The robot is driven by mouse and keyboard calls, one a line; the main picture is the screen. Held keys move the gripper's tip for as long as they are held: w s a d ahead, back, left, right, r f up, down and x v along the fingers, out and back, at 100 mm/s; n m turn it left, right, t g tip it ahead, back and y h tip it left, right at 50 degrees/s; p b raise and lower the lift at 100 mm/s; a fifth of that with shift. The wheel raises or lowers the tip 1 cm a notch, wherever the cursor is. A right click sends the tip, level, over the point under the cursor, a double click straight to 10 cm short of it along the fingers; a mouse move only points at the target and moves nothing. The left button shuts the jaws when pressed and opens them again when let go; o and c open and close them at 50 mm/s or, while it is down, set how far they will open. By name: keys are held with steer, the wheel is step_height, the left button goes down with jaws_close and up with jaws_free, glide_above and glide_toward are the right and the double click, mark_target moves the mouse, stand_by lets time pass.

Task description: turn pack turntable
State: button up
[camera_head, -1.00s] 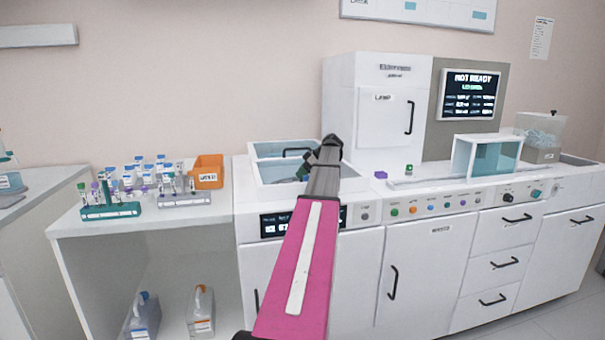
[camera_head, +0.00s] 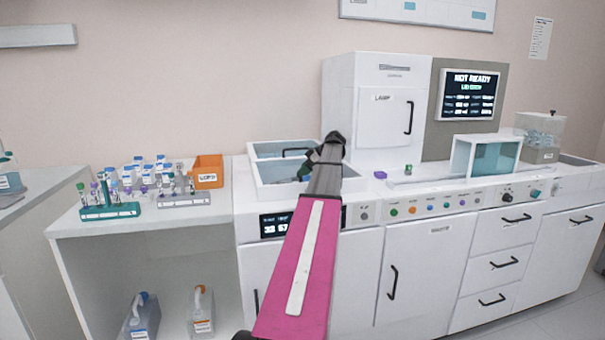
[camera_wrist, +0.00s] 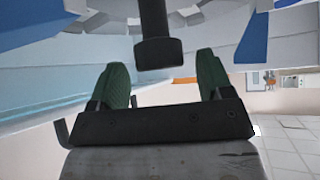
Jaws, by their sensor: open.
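The pack turntable (camera_wrist: 232,40) shows in the wrist view as a round grey and blue piece along the top edge. A dark knob on a post (camera_wrist: 158,52) stands out from it. My gripper (camera_wrist: 162,64) is open, its two green fingers apart on either side of the knob, with gaps on both sides. In the head view my gripper (camera_head: 308,168) reaches down into the open white basin (camera_head: 262,190) of the machine. My arm and the basin wall hide most of the turntable there.
The basin's raised lid (camera_head: 265,150) has a dark handle. A white cabinet (camera_head: 378,75) stands behind. The display (camera_head: 470,95) reads NOT READY. A row of coloured buttons (camera_head: 430,208) lines the front. Tube racks (camera_head: 110,211) and an orange bin (camera_head: 208,172) sit at left.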

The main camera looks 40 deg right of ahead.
steer(key=v, duration=0.9)
stand_by(0.3)
